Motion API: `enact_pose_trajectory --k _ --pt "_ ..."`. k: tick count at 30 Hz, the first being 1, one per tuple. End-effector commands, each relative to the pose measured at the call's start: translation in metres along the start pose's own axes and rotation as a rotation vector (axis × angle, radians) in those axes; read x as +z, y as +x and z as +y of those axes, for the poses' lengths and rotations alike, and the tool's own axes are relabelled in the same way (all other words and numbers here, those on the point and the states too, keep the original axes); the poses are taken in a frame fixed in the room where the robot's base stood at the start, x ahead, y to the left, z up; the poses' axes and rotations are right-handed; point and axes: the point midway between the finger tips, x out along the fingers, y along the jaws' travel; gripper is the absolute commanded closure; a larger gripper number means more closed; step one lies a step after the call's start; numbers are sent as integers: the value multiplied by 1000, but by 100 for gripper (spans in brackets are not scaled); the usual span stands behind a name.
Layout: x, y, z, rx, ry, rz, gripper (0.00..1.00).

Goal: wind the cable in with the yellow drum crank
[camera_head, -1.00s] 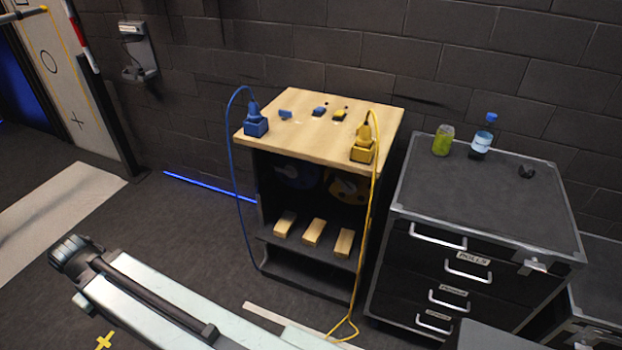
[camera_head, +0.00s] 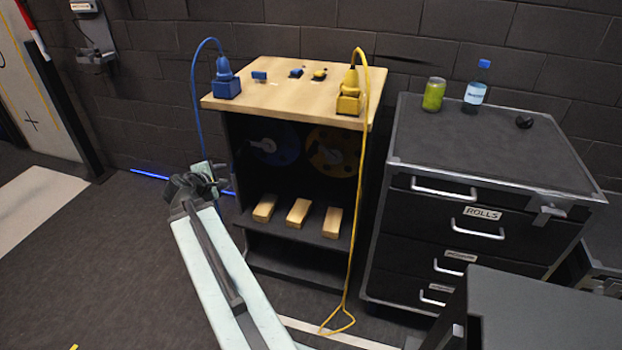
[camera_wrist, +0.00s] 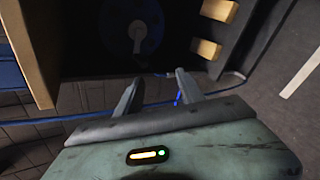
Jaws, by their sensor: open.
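The yellow drum (camera_head: 333,152) sits inside the dark cabinet, under the wooden top, at the right. Its pale crank (camera_head: 332,156) shows on its front. The yellow cable (camera_head: 359,200) runs from a yellow plug (camera_head: 349,84) on the top down to the floor. A blue drum (camera_head: 274,145) with its own crank is to the left of the yellow one. My gripper (camera_head: 222,178) is at the cabinet's left front, apart from both drums. In the wrist view my gripper (camera_wrist: 157,85) has its fingers apart with nothing between them, and a blue drum (camera_wrist: 135,30) shows ahead.
Several small wooden blocks (camera_head: 298,211) lie on the shelf below the drums. A blue cable (camera_head: 193,100) hangs at the cabinet's left side. A dark drawer unit (camera_head: 490,150) stands to the right, with a jar and bottle on it. Floor at left is clear.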

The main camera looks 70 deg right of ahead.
Motion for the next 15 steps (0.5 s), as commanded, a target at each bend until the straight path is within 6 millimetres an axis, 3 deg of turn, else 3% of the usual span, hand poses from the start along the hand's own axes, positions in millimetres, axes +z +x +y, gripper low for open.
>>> enact_pose_trajectory --k 1,3,6,9,15 --pt "42 57 -24 79 -135 -92 55" --pt "102 97 -24 170 -367 -213 55" --pt "171 134 -31 228 -679 -359 55" --pt "212 151 -37 238 -900 -448 55" --pt "238 158 -38 235 -1058 -501 55"
